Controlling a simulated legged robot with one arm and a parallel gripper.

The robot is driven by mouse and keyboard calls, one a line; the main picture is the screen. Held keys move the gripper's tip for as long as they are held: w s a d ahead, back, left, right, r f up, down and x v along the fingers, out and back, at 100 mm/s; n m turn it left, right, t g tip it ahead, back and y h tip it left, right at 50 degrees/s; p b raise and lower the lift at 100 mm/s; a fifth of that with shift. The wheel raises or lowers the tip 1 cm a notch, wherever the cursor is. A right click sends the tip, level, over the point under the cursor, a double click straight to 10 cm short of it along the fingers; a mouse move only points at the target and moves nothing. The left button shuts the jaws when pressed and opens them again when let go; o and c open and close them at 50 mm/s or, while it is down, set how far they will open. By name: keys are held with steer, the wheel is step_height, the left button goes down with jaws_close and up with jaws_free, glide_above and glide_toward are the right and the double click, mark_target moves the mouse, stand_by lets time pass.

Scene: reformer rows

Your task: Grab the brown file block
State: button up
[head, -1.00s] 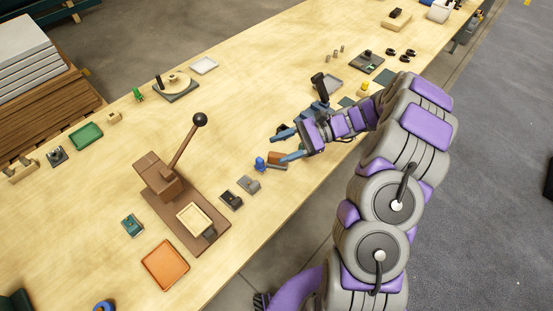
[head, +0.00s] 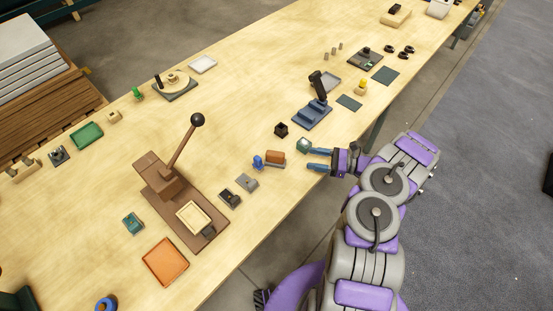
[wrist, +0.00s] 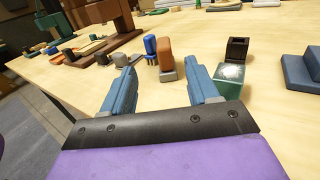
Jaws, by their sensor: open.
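The brown file block (head: 275,158) stands on the wooden table just left of my gripper in the head view. In the wrist view the brown block (wrist: 165,52) has a grey lower part and appears ahead, between the lines of the two fingers. My gripper (head: 311,158) is open and empty at the table's front edge, its blue fingers pointing at the block with a gap between. In the wrist view both fingers of my gripper (wrist: 161,72) show, with nothing between them.
A blue piece (head: 258,162) stands close beside the block on its left. A green cube (head: 302,145) is right by the far finger; I cannot tell whether they touch. A dark open box (head: 281,130) and a blue stepped stand (head: 312,115) lie beyond. A brown lever press (head: 167,185) stands to the left.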

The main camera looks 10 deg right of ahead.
steer(key=b, duration=0.2)
glide_toward(275, 153)
steer(key=x, duration=0.2)
steer(key=r+x, duration=0.1)
steer(key=x, duration=0.1)
steer(key=shift+s+a, duration=0.1)
steer(key=shift+a, duration=0.35)
steer(key=w+a, duration=0.1)
steer(key=a, duration=0.1)
steer(key=w+a+f+b, duration=0.1)
steer(key=a, duration=0.1)
steer(key=shift+w+f, duration=0.2)
steer(key=shift+f, duration=0.05)
steer(key=shift+w+a+r, duration=0.1)
steer(key=shift+a, duration=0.25)
steer(key=shift+d, duration=0.15)
steer(key=c, duration=0.4)
jaws_close()
steer(key=shift+r, duration=0.1)
